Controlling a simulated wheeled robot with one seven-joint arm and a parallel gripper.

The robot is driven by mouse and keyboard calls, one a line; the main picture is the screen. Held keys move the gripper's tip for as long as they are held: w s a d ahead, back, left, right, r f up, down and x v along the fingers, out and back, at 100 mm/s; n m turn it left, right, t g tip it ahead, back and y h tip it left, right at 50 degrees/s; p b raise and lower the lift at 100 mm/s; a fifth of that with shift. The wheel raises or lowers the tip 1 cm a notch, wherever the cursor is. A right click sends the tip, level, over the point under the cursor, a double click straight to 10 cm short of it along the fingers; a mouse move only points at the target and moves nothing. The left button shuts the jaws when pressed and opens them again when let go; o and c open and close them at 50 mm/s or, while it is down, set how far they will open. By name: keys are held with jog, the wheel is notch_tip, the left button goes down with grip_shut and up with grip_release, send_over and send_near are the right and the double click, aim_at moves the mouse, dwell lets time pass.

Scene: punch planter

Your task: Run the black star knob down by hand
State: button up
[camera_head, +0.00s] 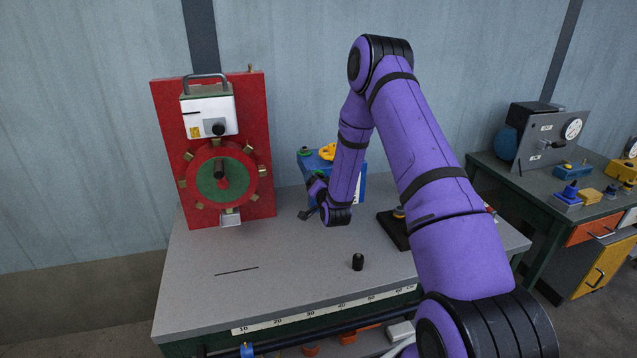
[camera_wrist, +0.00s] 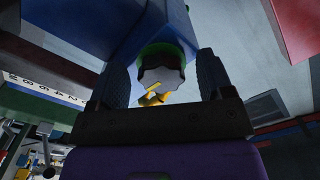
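A blue block (camera_head: 303,166) with green and yellow parts on top stands at the back of the bench, partly hidden by my arm. In the wrist view a blue body (camera_wrist: 160,25) carries a lobed knob (camera_wrist: 165,76) with a green rim; its face looks grey to white, and I cannot tell whether it is the black star knob. My gripper (camera_wrist: 164,70) has a finger on each side of this knob, with narrow gaps, so it looks open around it. In the head view my gripper (camera_head: 314,187) is low beside the block's front; its fingertips are hard to make out.
A red panel (camera_head: 255,150) with a handwheel (camera_head: 203,178) stands to the left. A black base (camera_head: 392,230) lies partly behind my arm. The bench's front left is clear.

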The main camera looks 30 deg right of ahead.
jog(key=v, duration=1)
jog(key=shift+s, duration=0.4)
jog(key=shift+a, duration=0.1)
